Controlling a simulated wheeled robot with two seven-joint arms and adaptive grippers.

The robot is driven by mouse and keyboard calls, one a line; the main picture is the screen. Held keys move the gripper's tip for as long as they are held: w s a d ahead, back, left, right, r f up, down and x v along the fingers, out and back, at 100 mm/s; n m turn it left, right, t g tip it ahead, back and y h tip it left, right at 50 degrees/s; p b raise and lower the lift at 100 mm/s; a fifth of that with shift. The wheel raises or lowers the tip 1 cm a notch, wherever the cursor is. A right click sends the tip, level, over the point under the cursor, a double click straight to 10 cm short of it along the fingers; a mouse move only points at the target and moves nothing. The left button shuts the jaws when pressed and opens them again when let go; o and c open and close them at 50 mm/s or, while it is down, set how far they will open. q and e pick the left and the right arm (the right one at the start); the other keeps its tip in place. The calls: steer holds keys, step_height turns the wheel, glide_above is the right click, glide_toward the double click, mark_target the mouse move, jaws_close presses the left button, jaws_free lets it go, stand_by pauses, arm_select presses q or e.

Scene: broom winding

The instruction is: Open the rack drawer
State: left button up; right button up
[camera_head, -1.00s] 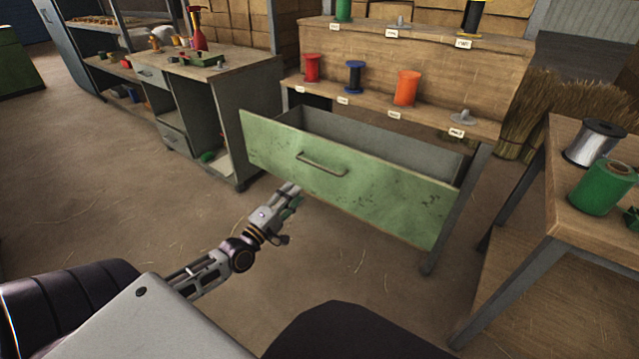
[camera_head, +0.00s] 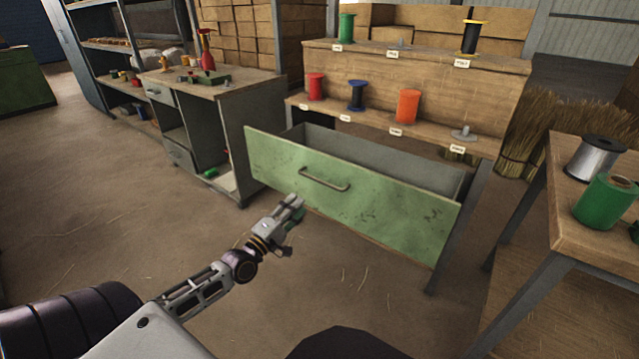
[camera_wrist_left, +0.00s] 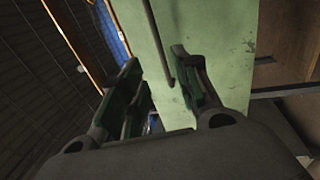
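The rack drawer has a worn green front (camera_head: 390,212) with a thin metal bar handle (camera_head: 324,180). It stands pulled out from under the rack shelf, and its grey inside (camera_head: 375,160) shows from above. My left gripper (camera_head: 296,207) is just in front of the green front, below and left of the handle, apart from it in the head view. In the left wrist view, its two fingers (camera_wrist_left: 163,90) are spread with nothing held between them. The handle (camera_wrist_left: 157,45) and green front (camera_wrist_left: 225,50) lie beyond the fingertips. My right gripper is out of view.
The rack (camera_head: 430,85) holds several spools above the drawer, including an orange one (camera_head: 408,106). A workbench (camera_head: 215,75) stands at left. A wooden table (camera_head: 570,235) with a silver spool (camera_head: 597,158) and green spool (camera_head: 605,200) stands close at right. The floor before the drawer is clear.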

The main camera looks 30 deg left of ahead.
mark_target(320, 182)
arm_select(q)
steer(key=shift+b+x, duration=1.45)
steer(key=shift+x, duration=4.95)
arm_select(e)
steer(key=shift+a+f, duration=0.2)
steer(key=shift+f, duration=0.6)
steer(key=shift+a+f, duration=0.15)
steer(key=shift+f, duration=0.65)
arm_select(q)
steer(key=c, duration=0.6)
jaws_close()
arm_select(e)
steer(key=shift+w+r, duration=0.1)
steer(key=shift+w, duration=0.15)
